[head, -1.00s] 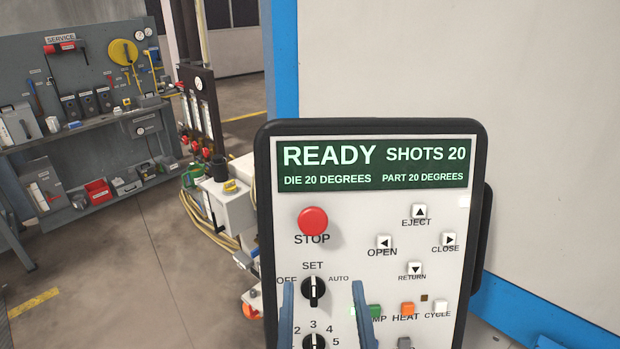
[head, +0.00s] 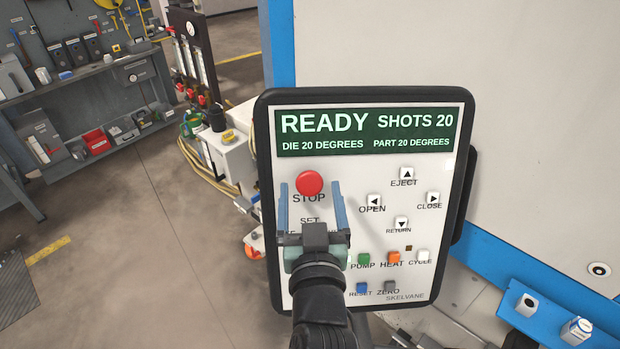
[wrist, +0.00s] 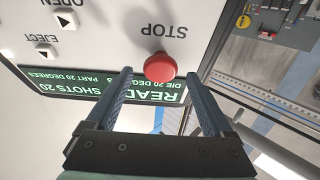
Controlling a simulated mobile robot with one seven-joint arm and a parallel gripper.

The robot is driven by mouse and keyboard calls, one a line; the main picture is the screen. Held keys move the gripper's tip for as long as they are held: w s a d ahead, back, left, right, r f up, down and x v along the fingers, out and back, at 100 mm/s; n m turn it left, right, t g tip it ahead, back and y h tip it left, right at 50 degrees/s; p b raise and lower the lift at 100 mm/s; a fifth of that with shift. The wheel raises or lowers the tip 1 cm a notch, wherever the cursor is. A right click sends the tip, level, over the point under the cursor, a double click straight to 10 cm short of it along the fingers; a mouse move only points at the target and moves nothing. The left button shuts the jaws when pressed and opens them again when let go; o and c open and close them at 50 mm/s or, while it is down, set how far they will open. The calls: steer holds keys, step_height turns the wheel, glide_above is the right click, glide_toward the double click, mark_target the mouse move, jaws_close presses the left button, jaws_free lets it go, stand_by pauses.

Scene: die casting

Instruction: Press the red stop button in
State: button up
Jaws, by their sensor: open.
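The red stop button (head: 309,183) stands out from the upper left of the control panel (head: 440,240), above the word STOP and below the green screen. My gripper (head: 310,186) is open and empty, with its two blue fingers reaching up over the panel toward the button. In the head view the fingertips lie on either side of the button's lower part. In the wrist view the button (wrist: 160,67) shows between the open fingers (wrist: 160,80), in an upside-down picture. I cannot tell whether the fingers touch the panel. My gripper hides the knobs below the button.
Close to the button are the white OPEN (head: 373,201) and EJECT (head: 407,174) keys. Lower down are the green PUMP (head: 364,258), orange HEAT (head: 393,257) and blue RESET (head: 362,287) keys. A blue ledge (head: 545,322) with small containers is at the lower right.

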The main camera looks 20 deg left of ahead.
steer(key=shift+x, duration=0.85)
jaws_close()
